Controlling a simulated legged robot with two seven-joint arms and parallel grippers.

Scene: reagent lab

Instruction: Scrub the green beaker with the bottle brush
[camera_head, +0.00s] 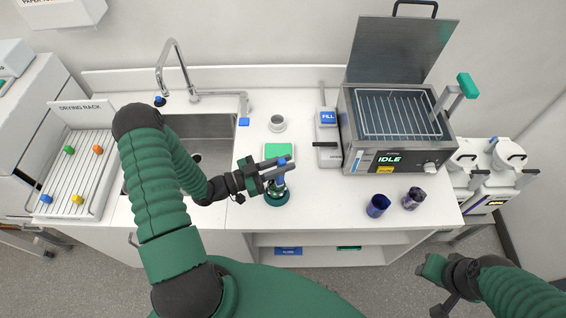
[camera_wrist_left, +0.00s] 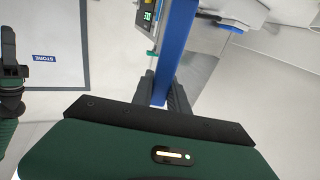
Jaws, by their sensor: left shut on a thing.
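My left gripper (camera_head: 288,166) is over the middle of the counter, shut on a blue handle (camera_head: 281,178), apparently the bottle brush. The blue shaft (camera_wrist_left: 178,50) also shows between the fingers in the left wrist view. Right below the gripper, a round dark green thing (camera_head: 277,199), apparently the green beaker, stands near the counter's front edge. The brush's lower end reaches down at it, but whether it is inside is hidden. My right gripper (camera_head: 436,272) is low at the right, in front of the counter, away from these things; its jaws are unclear.
Two dark blue-purple beakers (camera_head: 377,206) (camera_head: 413,198) stand to the right. Behind them is a steel bath (camera_head: 390,130) with its lid up. A green-topped pad (camera_head: 279,150) and white cup (camera_head: 277,123) lie behind the gripper. Left are a sink (camera_head: 215,128) and drying rack (camera_head: 75,175).

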